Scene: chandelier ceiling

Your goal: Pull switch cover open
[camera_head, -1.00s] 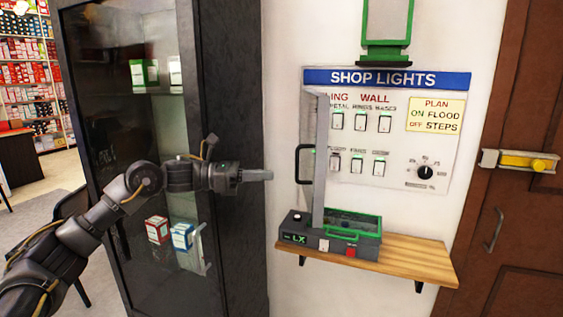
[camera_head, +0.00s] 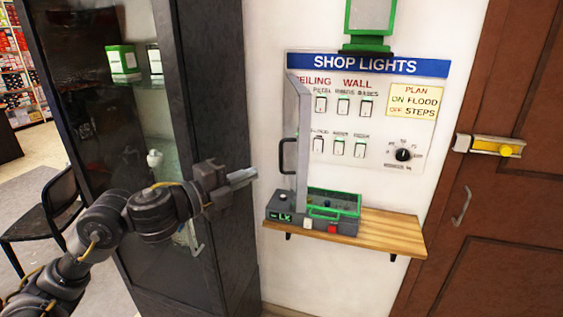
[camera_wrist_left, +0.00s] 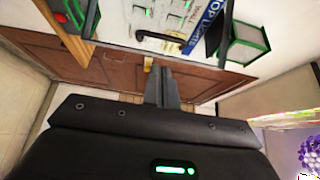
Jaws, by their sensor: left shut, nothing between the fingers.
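The switch cover (camera_head: 303,145) is a thin grey panel standing out from the SHOP LIGHTS switch board (camera_head: 380,163), seen nearly edge-on, so it is swung open. Its black handle (camera_head: 284,156) sticks out to the left; a black handle (camera_wrist_left: 170,38) also shows in the left wrist view. My left gripper (camera_head: 243,178) is shut and empty, to the left of the handle and apart from it. Its fingers (camera_wrist_left: 161,86) are together in the left wrist view. Rows of switches and a black knob (camera_head: 403,155) show uncovered. My right gripper is out of view.
A wooden shelf (camera_head: 385,232) below the board carries a grey-green box marked LX (camera_head: 281,216). A dark glass cabinet (camera_head: 215,90) stands close by my left arm. A brown door (camera_head: 500,230) with a yellow latch (camera_head: 505,150) is at right.

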